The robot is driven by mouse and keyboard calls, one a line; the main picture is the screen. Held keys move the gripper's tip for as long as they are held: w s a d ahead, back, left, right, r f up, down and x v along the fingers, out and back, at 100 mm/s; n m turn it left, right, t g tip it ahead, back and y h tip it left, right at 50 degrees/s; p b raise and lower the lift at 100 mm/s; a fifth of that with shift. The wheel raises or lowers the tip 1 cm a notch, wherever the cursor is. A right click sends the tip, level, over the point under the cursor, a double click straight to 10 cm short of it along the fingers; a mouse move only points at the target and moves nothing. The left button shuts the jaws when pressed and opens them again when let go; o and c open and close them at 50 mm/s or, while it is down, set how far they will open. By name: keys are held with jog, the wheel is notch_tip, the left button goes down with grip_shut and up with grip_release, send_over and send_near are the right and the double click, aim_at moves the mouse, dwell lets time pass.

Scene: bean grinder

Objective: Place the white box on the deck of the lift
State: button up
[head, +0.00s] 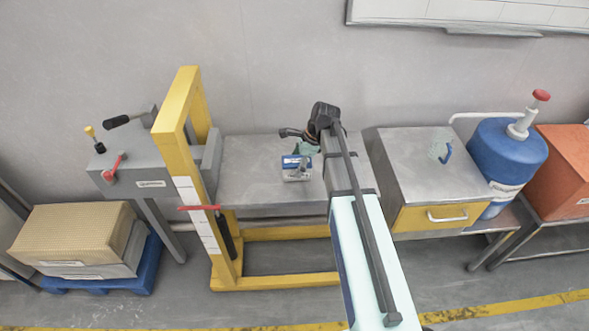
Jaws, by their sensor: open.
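The white box (296,173), with blue markings, appears to rest upright on the grey metal deck (245,178) of the lift, towards its right side. The lift has a yellow upright frame (178,110) at its left and yellow base rails. My gripper (297,140), black, is open just behind and above the box, with one finger extending left. A small greenish patch shows between the gripper and the box; I cannot tell what it is. My arm hides the deck's right end. Whether a finger still touches the box cannot be told.
A metal cabinet (430,160) with a yellow drawer front stands right of the lift. Beyond it are a blue canister (505,160) and an orange box (565,175). At left, a grey lever unit (140,170) stands behind stacked sacks or boxes (75,235) on a blue pallet (110,283).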

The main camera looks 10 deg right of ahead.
jog(key=b+v, duration=0.1)
jog(key=v, duration=0.8)
jog(key=shift+r+b, duration=0.2)
jog(key=shift+b, duration=0.2)
